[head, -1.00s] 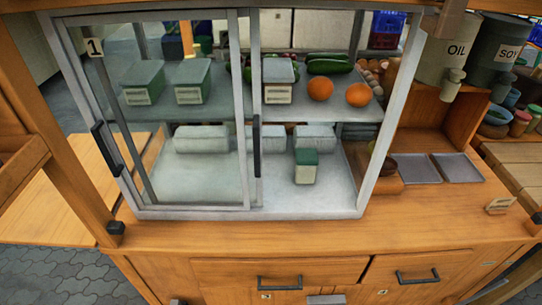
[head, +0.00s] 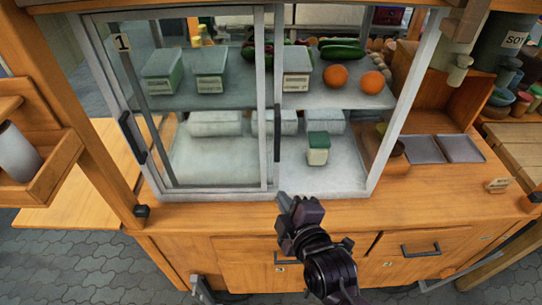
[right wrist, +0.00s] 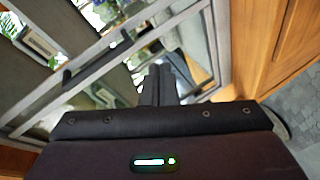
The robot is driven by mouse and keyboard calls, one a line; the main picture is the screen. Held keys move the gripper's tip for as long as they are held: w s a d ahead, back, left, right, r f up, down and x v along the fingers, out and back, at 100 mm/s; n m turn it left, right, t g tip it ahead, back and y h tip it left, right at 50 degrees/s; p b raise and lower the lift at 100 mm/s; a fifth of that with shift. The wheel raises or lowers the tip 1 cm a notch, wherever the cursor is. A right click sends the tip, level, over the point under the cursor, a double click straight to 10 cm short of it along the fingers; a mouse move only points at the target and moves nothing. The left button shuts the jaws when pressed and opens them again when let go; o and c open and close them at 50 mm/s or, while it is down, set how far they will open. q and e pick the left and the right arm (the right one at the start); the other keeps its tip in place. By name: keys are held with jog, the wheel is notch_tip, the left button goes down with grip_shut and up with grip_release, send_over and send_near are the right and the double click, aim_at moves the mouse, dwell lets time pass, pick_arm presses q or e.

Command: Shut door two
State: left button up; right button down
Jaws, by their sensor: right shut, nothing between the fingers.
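The cabinet's sliding glass doors show in the head view. A pane tagged 1 (head: 122,43) covers the left half, with a dark handle (head: 132,137) on its left edge. A second dark upright handle (head: 277,133) is on the middle upright. The right half looks clear, without the left half's tint, and seems open. I see no 2 tag on the glass. My right gripper (head: 286,203) is shut and empty, in front of the cabinet's lower sill, below the middle handle and apart from it. The right wrist view shows its fingers (right wrist: 157,84) before the cabinet's grey frame (right wrist: 65,95). My left gripper is out of view.
Green-lidded boxes, oranges (head: 335,76) and cucumbers stand on the cabinet's shelves. A small green-topped box (head: 318,148) stands inside at lower right. Drawers with dark handles (head: 421,250) lie below the counter (head: 430,210). Grey trays (head: 425,149) lie to the right.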

jog(key=a+r+n+t+y, duration=0.1)
jog(key=a+r+n+t, duration=0.2)
jog(key=n, duration=0.1)
jog(key=w+p, duration=0.5)
jog(key=w, duration=0.4)
jog(key=shift+w+d+r+n, duration=0.15)
jog(key=shift+d+r+n, duration=0.1)
jog(key=shift+r+n, duration=0.15)
